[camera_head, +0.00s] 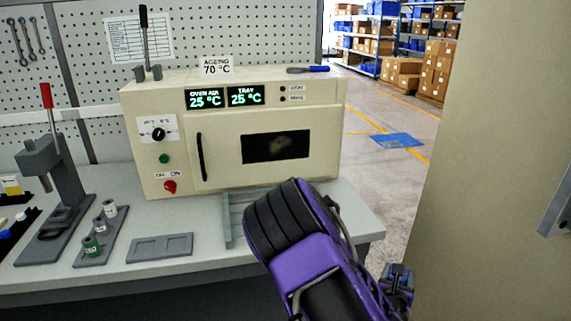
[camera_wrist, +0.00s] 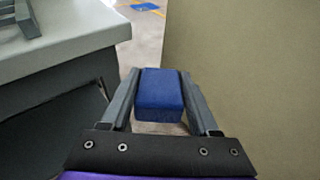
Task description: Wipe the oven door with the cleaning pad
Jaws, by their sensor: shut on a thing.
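The oven (camera_head: 235,135) is a cream box on the bench. Its door (camera_head: 222,150) is closed, with a dark window (camera_head: 275,147) that has a brownish smudge-like patch in it and a black vertical handle (camera_head: 201,157) at its left. In the wrist view my gripper (camera_wrist: 158,92) is shut on a blue cleaning pad (camera_wrist: 160,92), held between the two fingers. The gripper is off the bench's right end, below and right of the oven, apart from the door. In the head view my purple arm hides part of the bench front, and the pad is not clearly visible.
The bench (camera_head: 350,215) ends at right; its corner shows in the wrist view (camera_wrist: 85,35). A tan wall (camera_head: 490,150) stands close on the right. A lever press (camera_head: 55,185), a spindle rack (camera_head: 100,235) and a grey tray (camera_head: 160,247) stand left. A blue-handled tool (camera_head: 310,69) lies on the oven.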

